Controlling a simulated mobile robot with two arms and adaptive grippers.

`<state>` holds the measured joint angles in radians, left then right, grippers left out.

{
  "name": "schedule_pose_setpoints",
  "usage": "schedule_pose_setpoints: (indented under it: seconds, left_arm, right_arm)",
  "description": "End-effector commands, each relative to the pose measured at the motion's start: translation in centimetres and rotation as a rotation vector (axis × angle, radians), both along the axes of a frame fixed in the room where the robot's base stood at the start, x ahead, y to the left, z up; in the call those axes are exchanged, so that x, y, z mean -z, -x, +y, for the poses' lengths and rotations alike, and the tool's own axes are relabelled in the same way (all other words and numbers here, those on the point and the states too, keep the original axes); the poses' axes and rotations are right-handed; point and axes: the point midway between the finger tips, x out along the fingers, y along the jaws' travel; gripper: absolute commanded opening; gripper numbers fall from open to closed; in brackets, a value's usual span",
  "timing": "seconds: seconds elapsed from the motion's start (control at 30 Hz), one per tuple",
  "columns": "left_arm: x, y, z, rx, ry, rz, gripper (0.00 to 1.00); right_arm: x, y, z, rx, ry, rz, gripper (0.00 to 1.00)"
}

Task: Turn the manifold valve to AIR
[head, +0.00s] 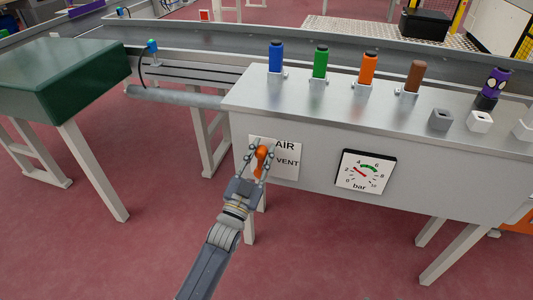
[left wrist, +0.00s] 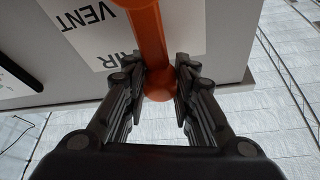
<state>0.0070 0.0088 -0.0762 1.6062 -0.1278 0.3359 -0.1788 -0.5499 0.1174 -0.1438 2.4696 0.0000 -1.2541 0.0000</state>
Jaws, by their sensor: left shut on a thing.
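The manifold valve's orange handle (head: 261,158) is on the front face of the grey bench, at the left part of a white label (head: 289,167) that reads AIR above VENT. In the left wrist view the orange handle (left wrist: 150,35) runs down from the top edge to a rounded end between the fingers. My left gripper (head: 260,161) is shut on the handle, one finger on each side. The fingers hide part of the handle and of the label in the left wrist view (left wrist: 92,25). I cannot tell exactly which word the handle points to. My right gripper is out of view.
A pressure gauge (head: 366,171) marked bar is right of the label, its red needle low. Blue (head: 276,57), green (head: 320,62), orange (head: 368,68) and brown (head: 414,77) cylinders stand on the bench top. A dark green box (head: 65,75) stands left. Open floor lies in front.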

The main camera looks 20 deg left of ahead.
Motion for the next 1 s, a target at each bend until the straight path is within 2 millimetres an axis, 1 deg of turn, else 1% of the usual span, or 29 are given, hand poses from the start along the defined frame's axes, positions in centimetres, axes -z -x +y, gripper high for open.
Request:
schedule_pose_setpoints:
  seconds: [0.03,0.13,0.3,0.67,0.7,0.77,1.0]
  left_arm:
    - [-0.46,-0.12,0.57,-0.008,0.011,-0.008,0.00]
    - [-0.44,-0.12,0.81,-0.009,0.033,-0.008,0.00]
    - [-0.42,-0.12,0.99,-0.009,0.051,-0.008,0.00]
    - [-0.36,-0.13,1.03,-0.009,0.052,-0.007,0.00]
    - [-0.36,-0.12,1.03,-0.010,0.051,-0.007,0.32]
    - [-0.34,-0.12,1.00,-0.008,0.052,-0.007,0.46]
    - [-0.15,-0.07,0.77,-0.005,0.054,-0.003,0.46]
  right_arm:
    - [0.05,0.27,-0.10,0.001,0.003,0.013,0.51]
    - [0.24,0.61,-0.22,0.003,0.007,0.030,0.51]
    - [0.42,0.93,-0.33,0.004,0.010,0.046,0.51]
    - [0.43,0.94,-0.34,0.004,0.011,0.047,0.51]
    - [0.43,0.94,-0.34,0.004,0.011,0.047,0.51]
    - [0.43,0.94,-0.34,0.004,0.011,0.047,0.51]
    - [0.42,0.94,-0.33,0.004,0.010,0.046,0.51]
